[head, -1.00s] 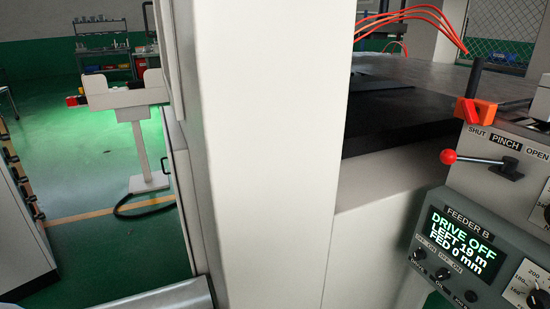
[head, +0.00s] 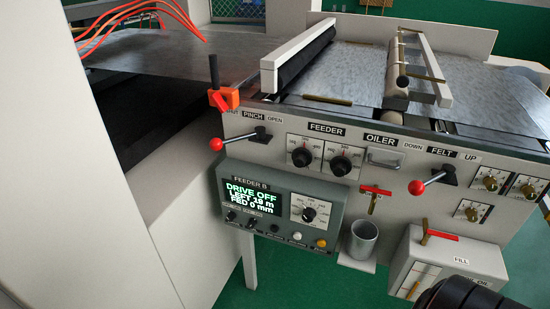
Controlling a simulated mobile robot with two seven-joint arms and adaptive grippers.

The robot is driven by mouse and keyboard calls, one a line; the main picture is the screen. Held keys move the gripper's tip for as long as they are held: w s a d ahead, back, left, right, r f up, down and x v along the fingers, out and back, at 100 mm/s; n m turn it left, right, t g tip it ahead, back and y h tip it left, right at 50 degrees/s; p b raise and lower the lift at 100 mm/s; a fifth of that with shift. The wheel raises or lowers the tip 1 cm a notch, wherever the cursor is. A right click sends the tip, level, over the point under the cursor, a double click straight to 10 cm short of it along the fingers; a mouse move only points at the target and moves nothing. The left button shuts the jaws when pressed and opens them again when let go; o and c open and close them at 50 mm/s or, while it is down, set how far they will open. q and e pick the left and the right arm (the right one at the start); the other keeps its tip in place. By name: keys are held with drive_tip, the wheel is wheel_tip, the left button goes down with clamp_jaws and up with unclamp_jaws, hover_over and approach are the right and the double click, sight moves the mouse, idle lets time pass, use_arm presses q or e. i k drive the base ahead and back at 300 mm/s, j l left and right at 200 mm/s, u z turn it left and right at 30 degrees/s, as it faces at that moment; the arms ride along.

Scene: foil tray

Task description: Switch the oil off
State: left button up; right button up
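A second red handle (head: 441,236) on a brass stem sits on top of the pale oil box (head: 470,260), marked FILL. Which way either tap stands, on or off, I cannot tell. No gripper fingers show; a dark rounded part of my arm is at the bottom right, apart from the handles.
A metal cup (head: 362,242) stands on a small shelf between the feeder box (head: 275,215) and the oil box. Red-knobbed levers for pinch (head: 240,138) and felt (head: 432,180) stick out from the panel. A white cabinet fills the left.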

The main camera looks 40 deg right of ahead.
sight(252, 222)
drive_tip(key=z, duration=1.2)
